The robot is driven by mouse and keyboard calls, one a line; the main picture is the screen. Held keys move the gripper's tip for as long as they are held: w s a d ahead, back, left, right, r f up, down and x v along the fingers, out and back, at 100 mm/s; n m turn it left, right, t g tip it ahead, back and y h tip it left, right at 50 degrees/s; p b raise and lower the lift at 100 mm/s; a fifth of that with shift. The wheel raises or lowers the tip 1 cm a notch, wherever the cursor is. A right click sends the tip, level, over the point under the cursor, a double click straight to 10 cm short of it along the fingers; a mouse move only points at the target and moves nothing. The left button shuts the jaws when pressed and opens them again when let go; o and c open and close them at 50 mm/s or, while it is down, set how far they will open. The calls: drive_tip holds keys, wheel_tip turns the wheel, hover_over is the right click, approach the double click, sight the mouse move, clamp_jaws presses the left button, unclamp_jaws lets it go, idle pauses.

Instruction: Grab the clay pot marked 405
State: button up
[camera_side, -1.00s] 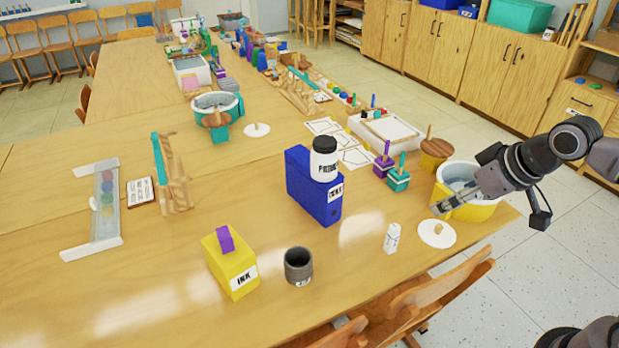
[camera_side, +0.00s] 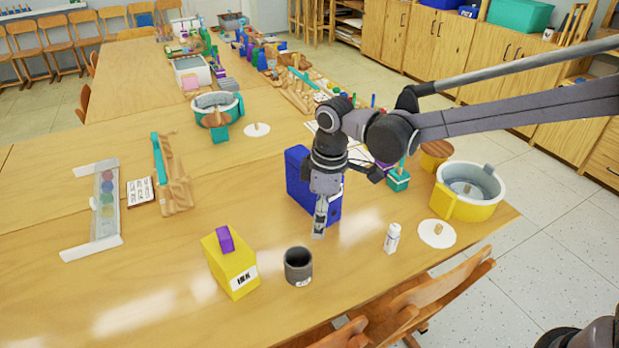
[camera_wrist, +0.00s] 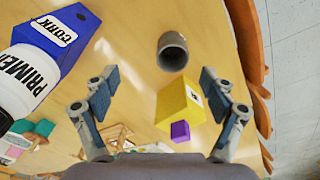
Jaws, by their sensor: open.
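A dark grey clay pot (camera_side: 298,266) stands upright on the table near its front edge, with a small white label low on its side that is too small to read. It also shows in the wrist view (camera_wrist: 173,55), ahead of the fingers and between their lines. My gripper (camera_side: 319,232) points down in front of the blue box, right of and behind the pot, apart from it. In the wrist view my gripper (camera_wrist: 160,85) has its two fingers spread with nothing between them.
A yellow ink box (camera_side: 231,264) with a purple cap stands just left of the pot. A blue box (camera_side: 298,183) is behind my gripper, and a white primer jar (camera_wrist: 28,80) shows beside it. A small white bottle (camera_side: 391,238) stands to the right. Chairs line the front edge.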

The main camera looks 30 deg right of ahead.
drive_tip(key=n+g, duration=0.1)
drive_tip(key=n, duration=0.1)
hover_over(299, 264)
drive_tip(key=s, duration=0.3)
wheel_tip(299, 264, down, 5)
drive_tip(key=f, duration=0.7)
drive_tip(key=a+f, duration=0.1)
drive_tip(key=f, duration=0.2)
drive_tip(key=shift+w+f, duration=0.35)
drive_tip(key=c, duration=1.4)
